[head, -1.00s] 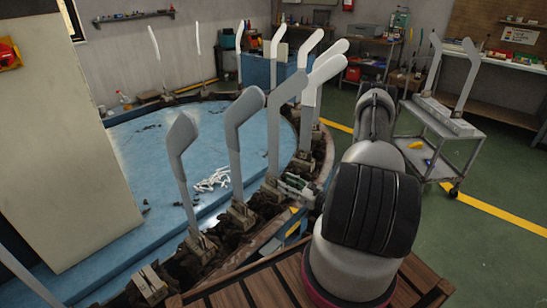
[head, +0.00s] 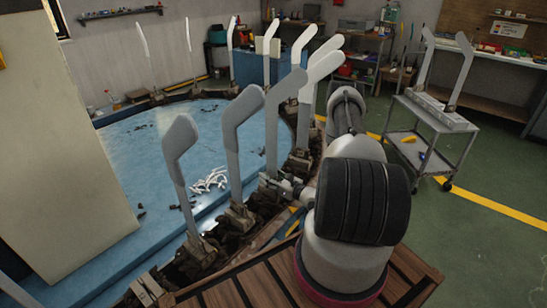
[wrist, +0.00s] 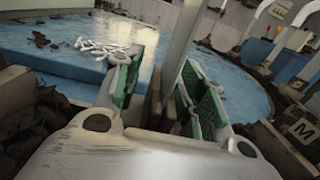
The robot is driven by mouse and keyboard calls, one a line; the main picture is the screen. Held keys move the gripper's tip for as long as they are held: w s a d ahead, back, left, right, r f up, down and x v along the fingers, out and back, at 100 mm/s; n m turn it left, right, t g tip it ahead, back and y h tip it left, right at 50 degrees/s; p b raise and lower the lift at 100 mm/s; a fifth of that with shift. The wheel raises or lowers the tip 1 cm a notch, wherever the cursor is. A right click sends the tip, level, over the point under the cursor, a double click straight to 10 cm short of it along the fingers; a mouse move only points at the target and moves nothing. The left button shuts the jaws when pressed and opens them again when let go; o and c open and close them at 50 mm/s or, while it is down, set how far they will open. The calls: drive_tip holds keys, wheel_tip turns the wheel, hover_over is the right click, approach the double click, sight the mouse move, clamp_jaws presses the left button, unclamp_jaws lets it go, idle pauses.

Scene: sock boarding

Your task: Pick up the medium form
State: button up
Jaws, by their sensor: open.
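A tall grey foot-shaped form (head: 271,135) stands upright on the rim of the round blue platform, in the middle of the head view. My gripper (head: 272,184) is low at its stem, near the holder. In the wrist view, my gripper (wrist: 160,72) is open, with green-padded fingers on either side of a grey stem (wrist: 178,45). The stem stands between the fingers, nearer the right one; contact cannot be told. A block marked M (wrist: 303,131) lies at the right of the wrist view. Which form it labels is unclear.
Several similar forms, including two grey ones (head: 236,130) (head: 183,150), stand along the rim. White pieces (head: 209,181) lie on the blue platform (head: 130,165). A grey trolley (head: 433,120) with two forms stands at right. Green floor is open around it.

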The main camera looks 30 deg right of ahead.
drive_tip(key=shift+w+a, duration=0.2)
drive_tip(key=shift+w, duration=0.4)
clamp_jaws()
drive_tip(key=shift+r, duration=0.1)
wheel_tip(320, 180, up, 18)
idle(1.4)
